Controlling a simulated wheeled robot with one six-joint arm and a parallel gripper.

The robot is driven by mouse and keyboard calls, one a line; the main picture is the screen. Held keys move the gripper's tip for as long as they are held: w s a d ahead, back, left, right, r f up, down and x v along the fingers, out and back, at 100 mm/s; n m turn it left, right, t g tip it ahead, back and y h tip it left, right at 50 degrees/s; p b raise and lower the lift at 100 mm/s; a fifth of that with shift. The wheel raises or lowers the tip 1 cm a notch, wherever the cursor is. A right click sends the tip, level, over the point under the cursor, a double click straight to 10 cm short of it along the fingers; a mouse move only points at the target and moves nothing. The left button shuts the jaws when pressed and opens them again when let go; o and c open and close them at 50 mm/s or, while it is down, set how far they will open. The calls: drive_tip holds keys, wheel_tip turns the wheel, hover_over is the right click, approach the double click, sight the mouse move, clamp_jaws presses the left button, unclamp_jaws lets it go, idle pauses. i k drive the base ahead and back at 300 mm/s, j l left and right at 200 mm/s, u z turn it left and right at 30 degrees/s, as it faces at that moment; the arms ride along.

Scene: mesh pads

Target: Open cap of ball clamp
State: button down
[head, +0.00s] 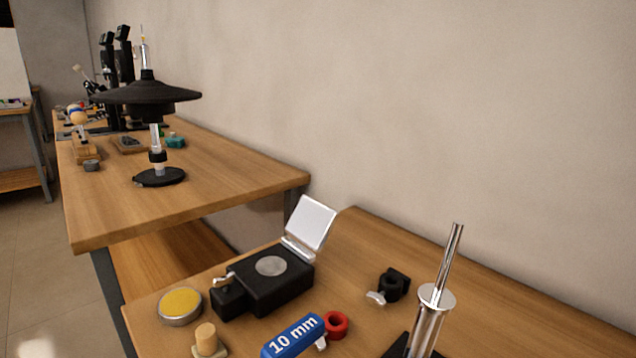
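A black block (291,297) with a round silver disc (271,266) on top sits on the near wooden table. A silver plate (310,222) stands raised and tilted at its back edge, like an open hinged lid. A small metal latch shows at the block's left end. A small black clamp-like piece (394,284) with a pale screw lies to the right. I cannot tell for sure which of these is the ball clamp. My gripper does not show.
On the near table (512,318) are a yellow-topped tin (180,305), a wooden peg (206,339), a blue "10 mm" piece (293,336), a red ring (336,325) and an upright silver rod (433,305). A far table (225,182) holds a black disc stand (147,92). A wall runs behind.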

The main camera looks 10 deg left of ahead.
sight(311, 221)
drive_tip(key=i+j+z, duration=0.1)
drive_tip(key=j, duration=0.35)
drive_tip(key=i+j+z, duration=0.1)
drive_tip(key=i+j, duration=0.15)
drive_tip(key=j, duration=0.2)
drive_tip(key=i+j+z, duration=0.1)
drive_tip(key=j, duration=0.35)
drive_tip(key=i+j+z, duration=0.1)
drive_tip(key=j, duration=0.4)
drive_tip(key=i+j+z, duration=0.1)
drive_tip(key=i+j, duration=0.15)
drive_tip(key=j, duration=0.25)
drive_tip(key=i+j+z, duration=0.1)
drive_tip(key=j, duration=0.35)
drive_tip(key=i+j+z, duration=0.1)
drive_tip(key=j, duration=0.4)
